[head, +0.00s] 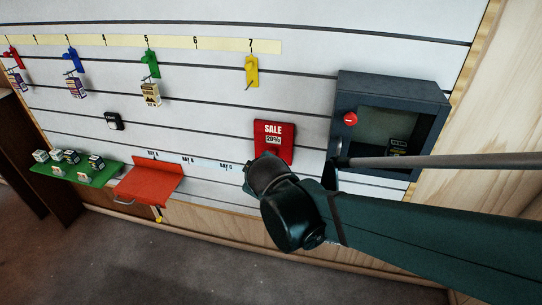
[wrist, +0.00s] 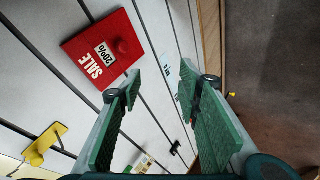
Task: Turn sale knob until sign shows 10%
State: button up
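The red sale sign (head: 285,154) hangs on the white slatted wall, and its label reads 20%. In the wrist view the sign (wrist: 76,51) shows at the upper left with a round red sale knob (wrist: 122,47) beside the 20% label. The knob is hidden or not clear in the head view. My gripper (head: 251,178) is just below the sign in the head view. In the wrist view my gripper (wrist: 158,90) is open and empty, with its two green fingers wide apart. The knob is apart from the fingers, beyond the left one.
A dark cabinet (head: 393,87) with a red round button (head: 350,119) stands right of the sign. Yellow (head: 251,71), green and blue hooks hang under a numbered strip. A red shelf (head: 150,181) and a green tray (head: 75,178) sit at the lower left.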

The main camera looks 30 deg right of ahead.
aim_at(272, 152)
jog(key=w+d+f+n+t+h+b, duration=0.1)
jog(key=w+d+f+n+t+h, duration=0.2)
jog(key=w+d+f+n, duration=0.3)
jog(key=shift+w+d+f+n+t+h, duration=0.35)
jog(key=shift+w+d+n+h, duration=0.45)
jog(key=shift+w+d+n, duration=2)
jog(key=shift+s+a+n, duration=0.9)
jog(key=shift+a+n, duration=0.1)
jog(key=shift+a, duration=0.05)
jog(key=shift+w+f, duration=0.1)
jog(key=b+x, duration=0.1)
jog(key=x, duration=0.6)
jog(key=shift+w+d+b, duration=0.2)
jog(key=shift+d+b, duration=0.1)
jog(key=shift+b, duration=0.05)
jog(key=shift+f, duration=0.1)
jog(key=c, duration=0.9)
